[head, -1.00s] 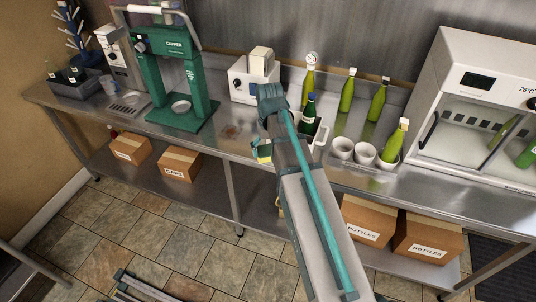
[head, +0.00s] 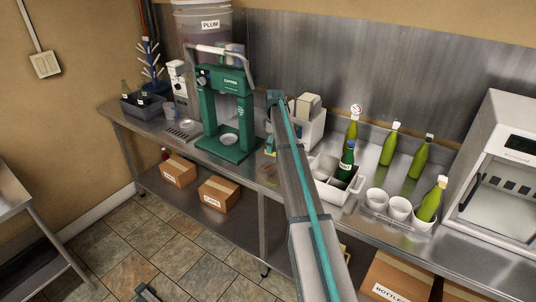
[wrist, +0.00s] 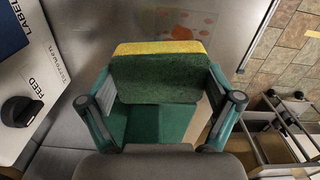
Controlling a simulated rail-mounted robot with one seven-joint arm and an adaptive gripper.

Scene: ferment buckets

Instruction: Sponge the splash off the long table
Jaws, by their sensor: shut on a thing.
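My gripper (wrist: 158,98) is shut on a sponge (wrist: 155,78) with a yellow layer and a dark green layer. The splash (wrist: 185,22) is a faint patch of orange-red spots on the steel top of the long table (wrist: 125,25), just beyond the sponge in the wrist view. I cannot tell whether the sponge touches the table.
The green capper (head: 225,110) stands left of my gripper. A white label machine (head: 305,125) stands close by on the right. Further right are a white bottle carrier (head: 330,188), white cups (head: 399,208) and green bottles (head: 391,145). Boxes (head: 219,193) sit on the shelf below.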

